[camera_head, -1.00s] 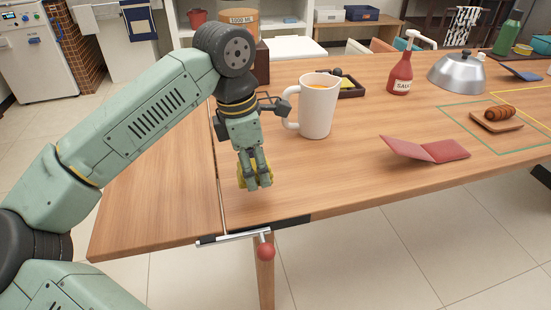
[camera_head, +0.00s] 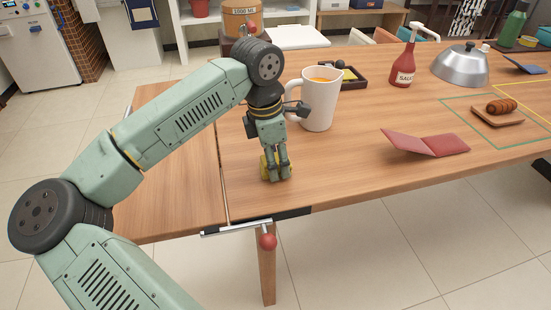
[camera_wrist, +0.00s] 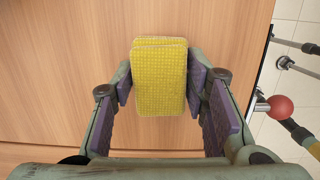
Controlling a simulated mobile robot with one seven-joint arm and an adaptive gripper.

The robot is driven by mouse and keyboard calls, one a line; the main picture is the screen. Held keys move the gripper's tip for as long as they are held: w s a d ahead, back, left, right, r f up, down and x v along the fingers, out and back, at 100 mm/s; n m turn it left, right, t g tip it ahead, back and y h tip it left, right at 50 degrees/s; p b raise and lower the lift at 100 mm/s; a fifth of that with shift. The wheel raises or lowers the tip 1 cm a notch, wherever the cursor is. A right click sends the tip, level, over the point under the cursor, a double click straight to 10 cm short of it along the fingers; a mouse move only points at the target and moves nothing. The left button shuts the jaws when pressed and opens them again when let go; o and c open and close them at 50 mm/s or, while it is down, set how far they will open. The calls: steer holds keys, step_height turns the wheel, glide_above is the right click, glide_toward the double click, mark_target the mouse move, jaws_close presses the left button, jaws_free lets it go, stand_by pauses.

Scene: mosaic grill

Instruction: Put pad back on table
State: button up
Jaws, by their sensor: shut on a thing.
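The yellow pad (camera_wrist: 159,80) is a thin textured rectangle, held between the purple-padded fingers of my gripper (camera_wrist: 159,92) in the wrist view. My gripper (camera_head: 276,177) is shut on it, pointing down near the front edge of the wooden table (camera_head: 350,170). In the head view the pad (camera_head: 264,165) shows only as a small yellow strip behind the fingers, at or just above the table top. I cannot tell whether it touches the wood.
A white mug (camera_head: 320,100) with orange drink stands close behind my gripper. A red folder (camera_head: 425,143), sauce bottle (camera_head: 404,62) and metal dome (camera_head: 460,66) are to the right. A lever with a red ball (camera_head: 267,242) sits at the front edge. Bare wood lies between gripper and folder.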

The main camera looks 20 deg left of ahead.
steer(key=o, duration=1.2)
steer(key=shift+f, duration=0.1)
steer(key=r, duration=0.4)
steer(key=a+r, duration=0.1)
steer(key=r, duration=0.3)
steer(key=s+r, duration=0.1)
steer(key=r, duration=0.3)
steer(key=shift+a+r, duration=0.1)
steer(key=shift+a, duration=0.05)
